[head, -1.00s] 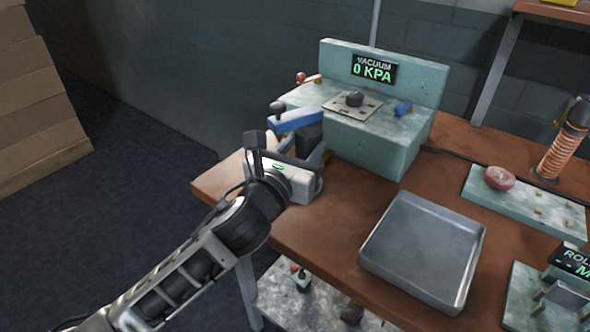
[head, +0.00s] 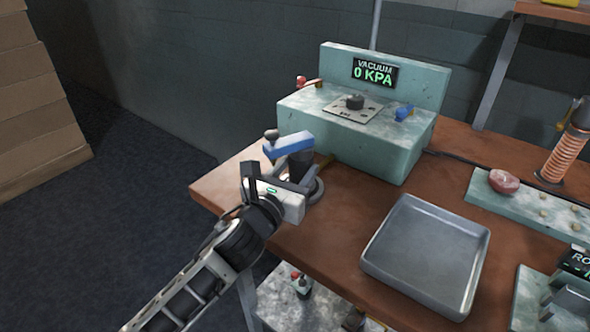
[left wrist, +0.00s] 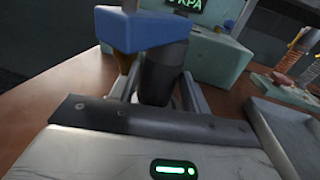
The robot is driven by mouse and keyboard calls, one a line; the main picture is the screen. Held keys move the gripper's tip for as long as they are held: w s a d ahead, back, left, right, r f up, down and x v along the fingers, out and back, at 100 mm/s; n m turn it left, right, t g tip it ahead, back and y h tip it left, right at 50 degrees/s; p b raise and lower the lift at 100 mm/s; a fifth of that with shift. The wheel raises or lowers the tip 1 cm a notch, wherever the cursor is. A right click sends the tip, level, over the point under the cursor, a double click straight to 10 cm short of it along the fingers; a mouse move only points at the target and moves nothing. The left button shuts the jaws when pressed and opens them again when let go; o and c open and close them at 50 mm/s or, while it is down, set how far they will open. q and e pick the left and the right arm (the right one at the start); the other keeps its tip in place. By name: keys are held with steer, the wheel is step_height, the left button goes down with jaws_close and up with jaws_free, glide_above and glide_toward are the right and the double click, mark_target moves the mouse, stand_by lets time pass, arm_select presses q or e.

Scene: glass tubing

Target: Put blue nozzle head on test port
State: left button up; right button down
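The blue nozzle head (head: 289,144) has a flat blue top on a black cylindrical neck with a dark knob at its left end. My left gripper (head: 297,181) is shut on the neck. In the left wrist view, the fingers (left wrist: 160,96) flank the black neck below the blue top (left wrist: 145,30). The nozzle head is upright near the table's back left corner. A round grey base shows by the fingertips; I cannot tell whether the neck touches it. The test port appears to be the dark fitting (head: 355,102) on the vacuum unit's top plate. My right gripper is out of view.
The teal vacuum unit (head: 385,152) reads 0 KPA and has a red lever (head: 302,82) and a blue valve (head: 404,111) on top. A grey metal tray (head: 425,255) lies in front on the brown table. A teal block (head: 535,205) with pegs is at right.

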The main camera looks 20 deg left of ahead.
arm_select(q)
steer(key=shift+o, duration=1.1)
steer(key=shift+r, duration=0.1)
steer(key=shift+r, duration=0.1)
steer(key=s, duration=0.3)
steer(key=s+a, duration=0.1)
steer(key=s, duration=0.6)
steer(key=shift+s+a+b, duration=0.35)
steer(key=shift+s+a, duration=0.1)
steer(key=shift+s, duration=0.5)
